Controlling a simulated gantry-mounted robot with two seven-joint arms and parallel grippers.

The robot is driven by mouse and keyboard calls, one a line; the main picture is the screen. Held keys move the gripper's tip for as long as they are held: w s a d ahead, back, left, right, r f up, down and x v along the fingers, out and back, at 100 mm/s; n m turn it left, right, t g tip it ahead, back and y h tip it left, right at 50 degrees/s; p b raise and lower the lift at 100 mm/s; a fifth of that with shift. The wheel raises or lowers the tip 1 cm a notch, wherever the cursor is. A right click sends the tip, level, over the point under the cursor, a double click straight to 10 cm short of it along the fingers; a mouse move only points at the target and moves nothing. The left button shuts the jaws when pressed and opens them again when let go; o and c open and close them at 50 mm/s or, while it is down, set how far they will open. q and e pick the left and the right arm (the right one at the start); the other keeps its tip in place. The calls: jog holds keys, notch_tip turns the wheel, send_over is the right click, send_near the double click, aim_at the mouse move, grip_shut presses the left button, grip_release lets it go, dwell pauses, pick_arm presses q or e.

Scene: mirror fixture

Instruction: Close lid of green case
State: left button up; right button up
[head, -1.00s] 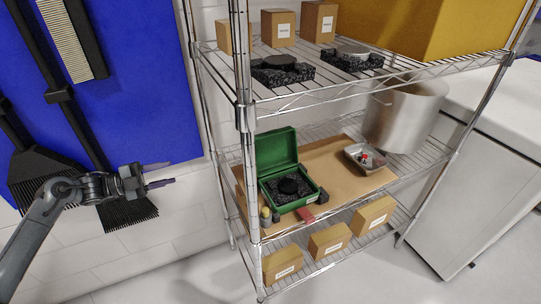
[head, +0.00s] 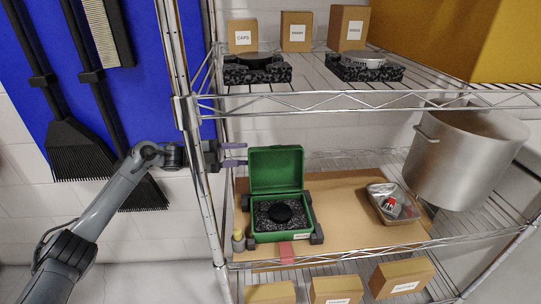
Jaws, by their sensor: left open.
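The green case (head: 283,229) stands on a brown board on the middle shelf of a wire rack. Its lid (head: 276,170) is up, hinged at the back and roughly upright. Inside lies dark speckled foam with a round black object (head: 280,213). My left gripper (head: 240,154) is open and empty, fingers pointing right, just left of the lid's upper left edge in the picture. I cannot tell whether it touches the lid. My right gripper is not in view.
The rack's front left post (head: 196,160) stands by my left wrist. The upper shelf (head: 300,104) runs above the case. A metal tray (head: 391,201) with small parts and a large steel pot (head: 467,155) are to the right. A small yellow-topped item (head: 238,236) stands left of the case.

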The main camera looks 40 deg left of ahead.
aim_at(261, 154)
pick_arm(q)
jog(key=b+x, duration=0.2)
jog(key=x, duration=0.4)
jog(key=shift+w+d+f, duration=0.15)
jog(key=shift+w+d, duration=0.1)
jog(key=shift+d, duration=0.05)
jog(key=shift+b+x, duration=0.4)
jog(key=shift+x, duration=0.4)
grip_shut()
